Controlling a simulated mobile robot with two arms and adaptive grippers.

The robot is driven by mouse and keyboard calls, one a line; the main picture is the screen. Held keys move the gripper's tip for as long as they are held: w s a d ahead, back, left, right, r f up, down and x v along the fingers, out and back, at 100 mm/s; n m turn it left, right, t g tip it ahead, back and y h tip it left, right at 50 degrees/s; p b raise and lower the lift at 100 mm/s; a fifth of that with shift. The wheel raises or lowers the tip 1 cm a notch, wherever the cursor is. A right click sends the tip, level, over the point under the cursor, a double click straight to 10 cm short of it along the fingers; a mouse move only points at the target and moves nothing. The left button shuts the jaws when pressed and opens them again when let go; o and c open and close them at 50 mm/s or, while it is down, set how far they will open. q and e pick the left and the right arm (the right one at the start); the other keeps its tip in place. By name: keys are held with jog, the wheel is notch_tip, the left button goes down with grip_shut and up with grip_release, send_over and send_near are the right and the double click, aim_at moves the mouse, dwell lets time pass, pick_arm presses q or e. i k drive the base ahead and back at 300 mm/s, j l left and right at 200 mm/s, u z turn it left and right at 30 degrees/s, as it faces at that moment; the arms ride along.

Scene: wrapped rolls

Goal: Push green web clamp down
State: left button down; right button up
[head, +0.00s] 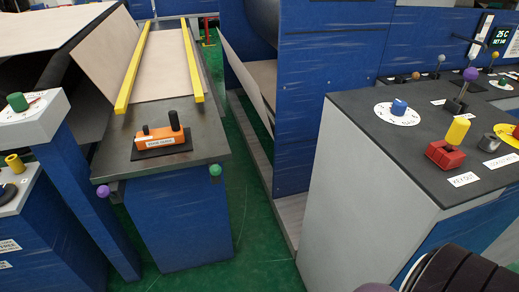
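A green ball knob (215,170) sticks out at the front right corner of the dark-topped table, just below its top edge. It looks like the end of a short lever, and I see no readable label on it. A matching purple ball knob (103,191) is at the table's front left corner. Another green knob (17,102) sits on a white dial on the grey post at the far left. Neither of my grippers is in view, and nothing touches these knobs.
The table (110,150) carries an orange block (167,142) with black pegs and two yellow rails (135,68). A grey-topped console (390,150) with a blue knob (399,107) and a red-based yellow switch (457,132) stands at right. Green floor (250,235) lies open between.

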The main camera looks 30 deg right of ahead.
aim_at(215, 170)
jog(key=i+z, duration=0.25)
jog(key=z, duration=0.2)
jog(key=i+j+z, duration=0.15)
jog(key=i+z, duration=0.25)
jog(key=i+j+z, duration=0.1)
jog(key=z, duration=0.35)
jog(key=i+j+z, duration=0.2)
jog(key=j+z, duration=0.25)
